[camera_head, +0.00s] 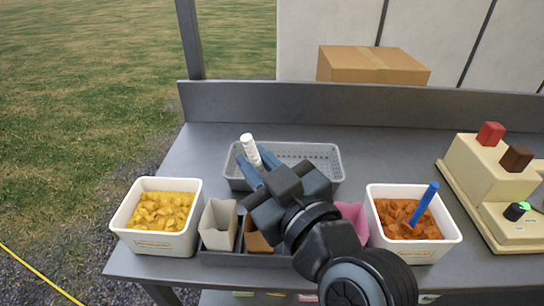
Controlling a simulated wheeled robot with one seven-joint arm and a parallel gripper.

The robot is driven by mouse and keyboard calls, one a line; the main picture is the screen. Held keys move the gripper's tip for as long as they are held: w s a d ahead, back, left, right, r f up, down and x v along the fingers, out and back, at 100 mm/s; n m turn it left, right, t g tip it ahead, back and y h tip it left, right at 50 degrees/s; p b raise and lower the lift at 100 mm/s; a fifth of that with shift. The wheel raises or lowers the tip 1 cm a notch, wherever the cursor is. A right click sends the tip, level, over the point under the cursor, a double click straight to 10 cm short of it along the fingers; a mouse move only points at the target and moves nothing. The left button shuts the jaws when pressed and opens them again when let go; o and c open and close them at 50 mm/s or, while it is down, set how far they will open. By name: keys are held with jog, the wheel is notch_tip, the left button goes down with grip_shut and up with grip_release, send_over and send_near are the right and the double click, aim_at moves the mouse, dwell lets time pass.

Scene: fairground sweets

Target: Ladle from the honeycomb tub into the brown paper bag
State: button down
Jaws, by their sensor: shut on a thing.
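My gripper (258,164), with blue fingers, is shut on a white ribbed handle (250,147) above the grey basket's near left part. The handle leans up to the left; its lower end is hidden, so I cannot see a ladle bowl or any load. The brown paper bag (257,240) stands in a dark holder, partly covered by my gripper and arm. A white tub (123,216) of yellow chunks stands at the left. Another white tub (396,252) of orange-brown chunks stands at the right, with a blue handle in it. The labels are too small to read.
A cream bag (219,226) and a pink bag (351,214) share the dark holder (222,258). The grey basket (325,150) lies behind. A cream box with red and brown blocks (480,160) stands at right. A cardboard box (372,65) is beyond the table's raised back edge.

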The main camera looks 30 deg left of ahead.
jog(key=s+a+f+n+h+b, duration=0.1)
jog(key=s+a+f+n+b, duration=0.3)
jog(key=s+f+n+b, duration=0.3)
jog(key=shift+f+n+b, duration=1.15)
jog(key=shift+n+b, duration=1.4)
jog(key=shift+n, duration=0.25)
